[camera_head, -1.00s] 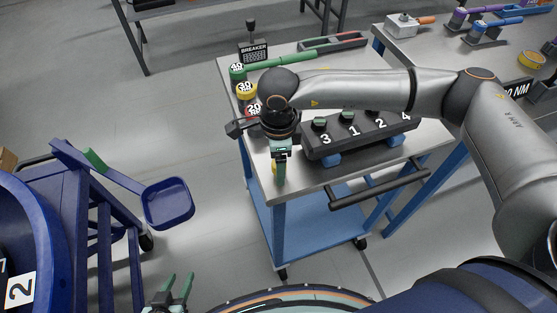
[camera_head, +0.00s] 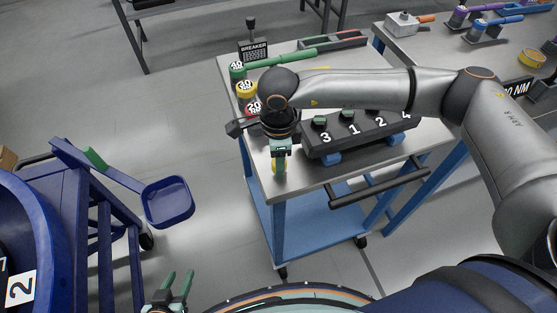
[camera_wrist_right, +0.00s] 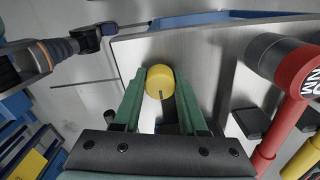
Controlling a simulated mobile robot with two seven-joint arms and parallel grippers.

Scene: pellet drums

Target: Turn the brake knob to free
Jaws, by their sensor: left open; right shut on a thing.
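The brake knob (camera_wrist_right: 161,81) is a round yellow knob with a dark line on its face, at the edge of the steel-topped trolley (camera_head: 335,183). My right gripper (camera_wrist_right: 160,88) has its two green fingers on either side of the knob and is shut on it. In the head view, my right gripper (camera_head: 279,172) points down at the trolley's near left corner and mostly hides the knob. My left gripper (camera_head: 177,287) is open and empty at the bottom of the head view, well away from the trolley.
A black block numbered 3, 1, 2, 4 (camera_head: 350,141) stands right of my right gripper. A blue scoop (camera_head: 168,202) and a blue drum (camera_head: 35,245) are at left.

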